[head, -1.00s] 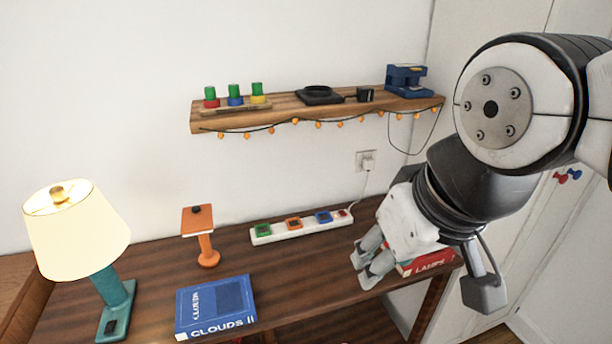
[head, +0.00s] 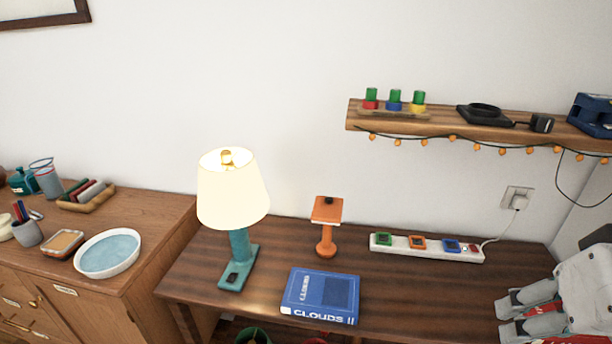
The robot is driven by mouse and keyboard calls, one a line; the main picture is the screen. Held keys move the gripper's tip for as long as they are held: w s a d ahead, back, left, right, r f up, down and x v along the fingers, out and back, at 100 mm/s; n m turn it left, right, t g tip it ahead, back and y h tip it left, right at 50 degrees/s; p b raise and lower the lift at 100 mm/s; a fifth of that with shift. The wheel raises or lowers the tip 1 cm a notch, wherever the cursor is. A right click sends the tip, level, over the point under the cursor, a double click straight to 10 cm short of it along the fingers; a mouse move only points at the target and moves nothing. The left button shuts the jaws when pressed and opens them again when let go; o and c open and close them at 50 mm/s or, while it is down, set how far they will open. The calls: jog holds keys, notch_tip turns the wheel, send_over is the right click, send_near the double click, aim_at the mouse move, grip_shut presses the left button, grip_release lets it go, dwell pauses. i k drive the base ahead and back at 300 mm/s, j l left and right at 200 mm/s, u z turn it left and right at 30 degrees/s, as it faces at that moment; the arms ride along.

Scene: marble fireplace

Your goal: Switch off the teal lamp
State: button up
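The teal lamp (head: 238,259) stands upright on the left part of the dark wooden desk (head: 440,300). Its cream shade (head: 231,192) glows, so it is lit. A small dark switch (head: 233,279) shows on the front of its teal base. My gripper (head: 507,317) is at the right edge of the head view, far to the right of the lamp. Its two grey fingers point left and look apart, with nothing seen between them. The rest of my arm is mostly cut off by the frame.
A white power strip (head: 385,247) lies behind. A wooden shelf (head: 440,126) with hanging orange lights is above. A cabinet (head: 150,262) with a blue-filled bowl (head: 108,254) is left.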

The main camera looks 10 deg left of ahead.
aim_at(232, 277)
jog(key=u, duration=1.1)
jog(key=i+j+z, duration=0.1)
jog(key=i+j, duration=0.2)
jog(key=k, duration=0.65)
jog(key=i+l+z, duration=0.35)
